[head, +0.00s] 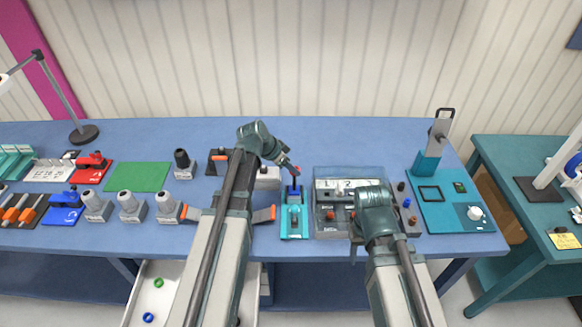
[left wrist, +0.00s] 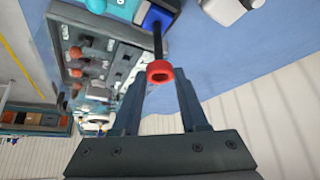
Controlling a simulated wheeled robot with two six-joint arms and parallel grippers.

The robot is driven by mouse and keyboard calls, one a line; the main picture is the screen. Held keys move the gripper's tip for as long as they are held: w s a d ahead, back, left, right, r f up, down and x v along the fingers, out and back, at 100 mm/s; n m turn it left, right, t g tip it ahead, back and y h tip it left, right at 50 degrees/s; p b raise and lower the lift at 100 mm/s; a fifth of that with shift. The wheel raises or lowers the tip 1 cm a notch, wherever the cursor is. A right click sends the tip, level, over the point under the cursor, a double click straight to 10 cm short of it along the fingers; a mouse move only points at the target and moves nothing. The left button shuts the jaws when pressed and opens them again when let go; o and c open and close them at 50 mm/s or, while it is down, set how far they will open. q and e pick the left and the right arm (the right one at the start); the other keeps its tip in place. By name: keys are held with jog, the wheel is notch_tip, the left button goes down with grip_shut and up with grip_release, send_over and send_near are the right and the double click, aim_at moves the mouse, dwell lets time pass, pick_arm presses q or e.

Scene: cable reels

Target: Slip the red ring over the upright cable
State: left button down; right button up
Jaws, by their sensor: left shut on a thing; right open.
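The red ring (left wrist: 160,72) is held between the fingertips of my left gripper (left wrist: 161,84), which is shut on it. The ring also shows small in the head view (head: 297,170). The black upright cable (left wrist: 157,40) rises from a blue block (left wrist: 158,17) and meets the ring's edge in the left wrist view. I cannot tell whether its tip is inside the ring or just beside it. In the head view the blue block (head: 293,192) sits on a teal base, below my left gripper (head: 293,168). My right gripper (head: 356,240) is open, over the grey tray's front.
A grey tray (head: 330,235) with a clear lid and numbered parts stands right of the teal base (head: 294,228). A teal board (head: 465,215) lies further right. Grey connectors (head: 130,208) and a green mat (head: 138,177) are at left. An open drawer (head: 140,300) holds rings (head: 148,317).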

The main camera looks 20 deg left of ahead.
pick_arm(q)
jog(key=shift+f, duration=0.15)
jog(key=shift+f+b, duration=0.75)
jog(key=shift+b, duration=0.15)
jog(key=shift+c, duration=1.8)
grip_release()
jog(key=shift+r, duration=0.1)
jog(key=p+v, duration=1.1)
jog(key=v, duration=0.2)
jog(key=shift+s+r+p, duration=0.15)
jog(key=shift+r+p, duration=0.15)
jog(key=shift+p, duration=0.1)
